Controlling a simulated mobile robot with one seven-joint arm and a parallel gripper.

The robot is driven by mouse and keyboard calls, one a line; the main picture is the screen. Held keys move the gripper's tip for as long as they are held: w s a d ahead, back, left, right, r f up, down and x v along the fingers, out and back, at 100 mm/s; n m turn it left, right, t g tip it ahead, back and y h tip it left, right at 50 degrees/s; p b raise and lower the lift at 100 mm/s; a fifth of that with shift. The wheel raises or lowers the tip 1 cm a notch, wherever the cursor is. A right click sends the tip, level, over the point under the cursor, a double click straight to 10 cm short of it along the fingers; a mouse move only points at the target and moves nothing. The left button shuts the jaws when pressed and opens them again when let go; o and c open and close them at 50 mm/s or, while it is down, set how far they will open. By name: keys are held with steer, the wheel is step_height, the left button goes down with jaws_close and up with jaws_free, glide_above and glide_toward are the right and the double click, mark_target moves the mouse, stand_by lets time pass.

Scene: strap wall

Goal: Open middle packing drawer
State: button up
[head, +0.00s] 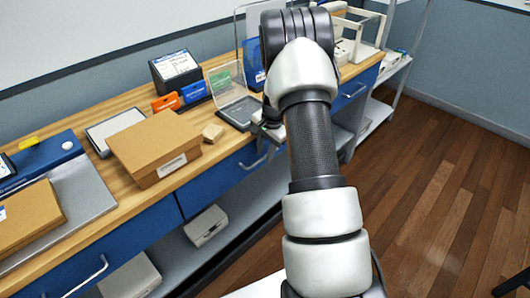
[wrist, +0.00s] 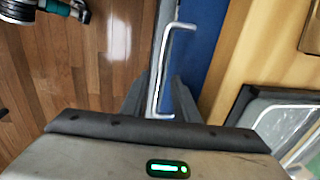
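The middle drawer (head: 222,176) is a blue front under the wooden worktop, and it looks flush and closed. Its silver bar handle (head: 259,158) shows just below my gripper (head: 268,130), which my arm partly hides in the head view. In the wrist view the handle (wrist: 165,70) runs up the picture beside the blue drawer front (wrist: 207,45). My two dark fingers (wrist: 160,98) are apart, one on each side of the handle's near end. I cannot tell whether they touch it.
A left drawer (head: 140,240) and a right drawer (head: 357,92) flank the middle one. The wooden floor (head: 440,190) at right is clear.

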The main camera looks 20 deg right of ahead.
jaws_close()
steer(key=s+d+b, duration=0.3)
steer(key=s+d, duration=0.1)
steer(key=s, duration=0.8)
steer(key=s+d+b, duration=0.3)
steer(key=s+d, duration=0.1)
steer(key=s, duration=0.8)
steer(key=shift+s+d, duration=0.3)
steer(key=shift+d, duration=0.1)
jaws_free()
step_height(320, 180, up, 17)
steer(key=s+d+p, duration=0.1)
steer(key=s+p, duration=0.2)
steer(key=p, duration=0.1)
steer(key=shift+d, duration=0.1)
